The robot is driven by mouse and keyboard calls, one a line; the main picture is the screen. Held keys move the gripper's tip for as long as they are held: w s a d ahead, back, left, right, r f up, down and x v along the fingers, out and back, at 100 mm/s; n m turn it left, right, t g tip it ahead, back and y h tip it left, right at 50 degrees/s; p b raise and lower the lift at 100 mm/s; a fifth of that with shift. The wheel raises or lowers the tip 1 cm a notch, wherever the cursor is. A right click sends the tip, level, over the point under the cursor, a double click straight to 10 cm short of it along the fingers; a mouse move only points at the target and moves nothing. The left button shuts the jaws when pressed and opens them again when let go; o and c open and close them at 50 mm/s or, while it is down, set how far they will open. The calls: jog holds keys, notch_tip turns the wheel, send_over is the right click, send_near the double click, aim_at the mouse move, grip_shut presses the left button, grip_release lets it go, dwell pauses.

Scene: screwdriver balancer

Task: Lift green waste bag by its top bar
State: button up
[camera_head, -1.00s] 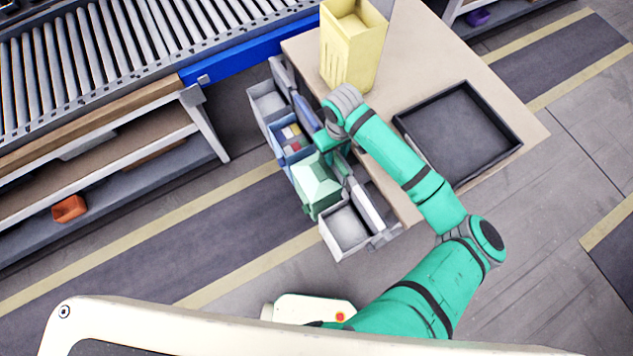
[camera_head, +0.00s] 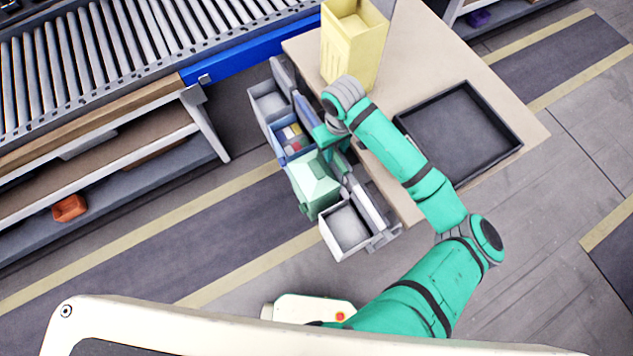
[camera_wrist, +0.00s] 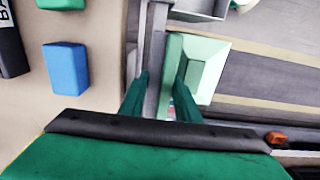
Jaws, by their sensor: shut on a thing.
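The light green waste bag (camera_head: 315,182) hangs in the row of bins along the table's left edge, between the blue bin and the front grey bin. In the wrist view the bag (camera_wrist: 208,65) lies just right of my fingers. The right finger overlaps the bag's near side. The exact contact on the top bar is hard to see. In the head view my wrist hides the fingertips.
A blue bin (camera_head: 291,140) with small items and a grey bin (camera_head: 347,228) flank the bag. On the table are a yellow container (camera_head: 350,55) and a black tray (camera_head: 458,130). The wrist view shows a blue block (camera_wrist: 66,68) on the tabletop.

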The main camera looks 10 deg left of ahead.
jog(key=shift+a, duration=0.1)
jog(key=s+a+r, duration=0.4)
jog(key=s+a, duration=0.3)
jog(key=a, duration=0.2)
jog(key=shift+a+r, duration=0.2)
jog(key=shift+r, duration=0.15)
dwell(1.2)
